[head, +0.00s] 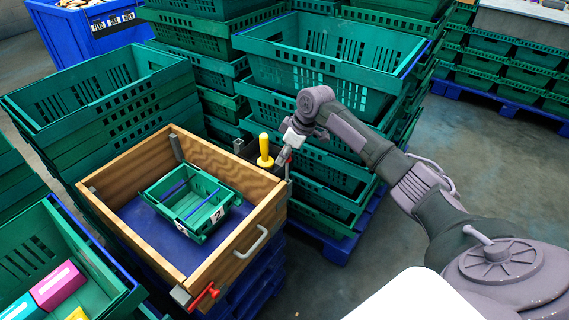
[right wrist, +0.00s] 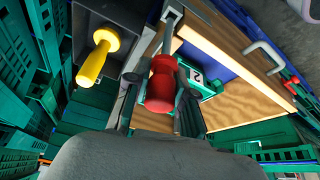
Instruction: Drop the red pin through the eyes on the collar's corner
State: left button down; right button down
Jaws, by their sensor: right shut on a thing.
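The wooden collar (head: 265,215) stands on a blue base (head: 165,235). It also shows in the right wrist view (right wrist: 215,35). My right gripper (head: 284,158) is beside the collar's right corner, at about the height of its top edge. In the right wrist view its fingers (right wrist: 160,98) are shut around the red pin (right wrist: 161,82). A grey metal fitting (right wrist: 168,22) at the collar corner shows beyond the pin. The pin's lower end and the eyes are not clear. A second red handle (head: 205,296) is at the collar's front corner. My left gripper is out of view.
A small green crate (head: 218,212) with number labels sits inside the collar. A yellow-handled tool (head: 264,150) stands in a dark holder (right wrist: 130,22) close beside my right gripper. Tall stacks of green crates (head: 325,75) crowd behind and left. Bare floor lies right.

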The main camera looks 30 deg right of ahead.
notch_tip(320, 180, down, 3)
jog(key=shift+s+r, duration=0.1)
jog(key=shift+r, duration=0.05)
jog(key=shift+f, duration=0.4)
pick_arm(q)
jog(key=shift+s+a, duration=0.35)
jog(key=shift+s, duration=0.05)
pick_arm(e)
jog(key=shift+f, duration=0.1)
jog(key=shift+f, duration=0.5)
jog(key=c, duration=1)
grip_release()
